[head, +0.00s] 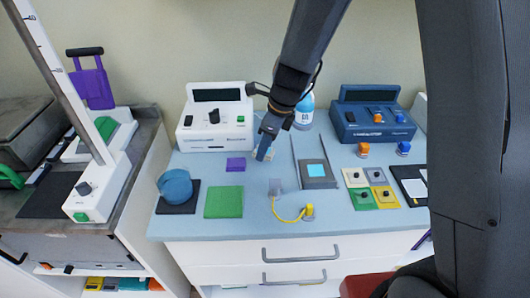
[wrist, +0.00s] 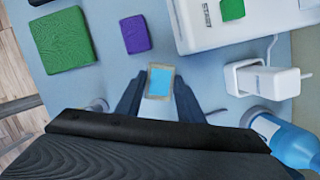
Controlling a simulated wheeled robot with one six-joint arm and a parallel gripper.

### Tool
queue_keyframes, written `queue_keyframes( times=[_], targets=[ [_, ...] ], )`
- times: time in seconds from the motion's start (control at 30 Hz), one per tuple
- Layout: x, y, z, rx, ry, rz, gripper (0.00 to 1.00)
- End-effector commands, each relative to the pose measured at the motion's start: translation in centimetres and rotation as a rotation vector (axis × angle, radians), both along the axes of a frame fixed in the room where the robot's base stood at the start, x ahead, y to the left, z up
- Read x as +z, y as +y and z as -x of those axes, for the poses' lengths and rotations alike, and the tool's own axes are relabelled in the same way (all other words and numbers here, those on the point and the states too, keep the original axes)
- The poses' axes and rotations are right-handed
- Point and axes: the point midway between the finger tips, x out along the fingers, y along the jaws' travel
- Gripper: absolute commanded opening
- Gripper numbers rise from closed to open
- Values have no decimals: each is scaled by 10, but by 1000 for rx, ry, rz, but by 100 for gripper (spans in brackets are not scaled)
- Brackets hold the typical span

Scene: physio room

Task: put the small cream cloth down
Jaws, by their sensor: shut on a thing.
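My gripper (head: 262,153) is over the back middle of the blue desk, pointing down. It is shut on a small cream-edged piece with a light blue middle, which I take for the small cream cloth (wrist: 150,68). In the wrist view the piece lies between the two fingertips of my gripper (wrist: 159,84). In the head view only a little of the cloth (head: 274,157) shows beside the fingers. I cannot tell whether it touches the desk (head: 258,182).
A purple square (head: 236,164) and a green square (head: 223,202) lie to the left. A white device (head: 215,122) and a blue bottle (head: 305,112) stand behind. A grey tray (head: 320,183) lies to the right. A yellow cable (head: 284,216) lies in front.

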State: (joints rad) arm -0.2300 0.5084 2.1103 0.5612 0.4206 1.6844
Motion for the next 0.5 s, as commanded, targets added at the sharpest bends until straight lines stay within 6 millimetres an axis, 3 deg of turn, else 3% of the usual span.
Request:
queue_keyframes(
  times=[0.2, 0.5],
  targets=[
    [-24, 0, 0, 0, 1, 1, 13],
    [-25, 0, 0, 0, 0, 0, 13]
  ],
)
